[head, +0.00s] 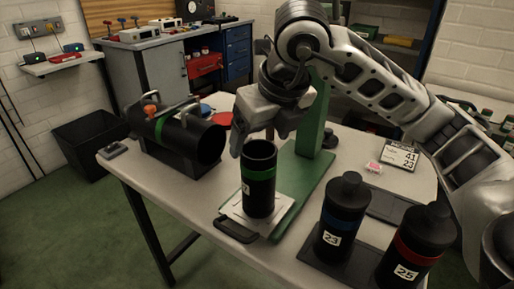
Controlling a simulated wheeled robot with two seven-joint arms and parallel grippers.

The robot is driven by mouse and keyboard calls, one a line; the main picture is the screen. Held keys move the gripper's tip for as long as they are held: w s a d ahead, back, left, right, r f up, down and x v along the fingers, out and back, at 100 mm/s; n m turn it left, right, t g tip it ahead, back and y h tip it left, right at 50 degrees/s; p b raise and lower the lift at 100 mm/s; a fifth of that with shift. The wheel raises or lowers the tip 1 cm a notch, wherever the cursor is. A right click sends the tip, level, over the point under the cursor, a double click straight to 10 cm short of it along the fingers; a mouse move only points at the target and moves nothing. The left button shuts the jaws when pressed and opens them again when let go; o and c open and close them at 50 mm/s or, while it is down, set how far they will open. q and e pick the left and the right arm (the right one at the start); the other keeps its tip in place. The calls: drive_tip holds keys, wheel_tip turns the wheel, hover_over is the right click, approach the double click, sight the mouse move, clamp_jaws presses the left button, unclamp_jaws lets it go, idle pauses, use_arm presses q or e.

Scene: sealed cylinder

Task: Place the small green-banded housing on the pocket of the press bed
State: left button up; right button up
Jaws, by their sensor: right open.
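The small green-banded housing (260,193) is a black open-topped cylinder with a green band and a white label. It stands upright on a pale plate (281,212) on the green press bed (306,185). The pocket itself is hidden under it, so I cannot tell how exactly it is seated. My right gripper (262,138) is open, just above and behind the housing's rim, with one finger at its upper left. I cannot tell whether it touches the rim. My left gripper is not in view.
A larger green-banded cylinder (177,138) lies in a cradle at the left. Two black bottles, blue-banded (341,222) and red-banded (410,250), stand front right. The green press column (312,125) rises behind the housing. A sign (398,155) is at the right. The table's left front is clear.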

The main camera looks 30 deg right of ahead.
drive_tip(key=v, duration=0.6)
drive_tip(key=shift+r+p, duration=0.25)
drive_tip(key=shift+p, duration=0.15)
drive_tip(key=shift+s, duration=0.1)
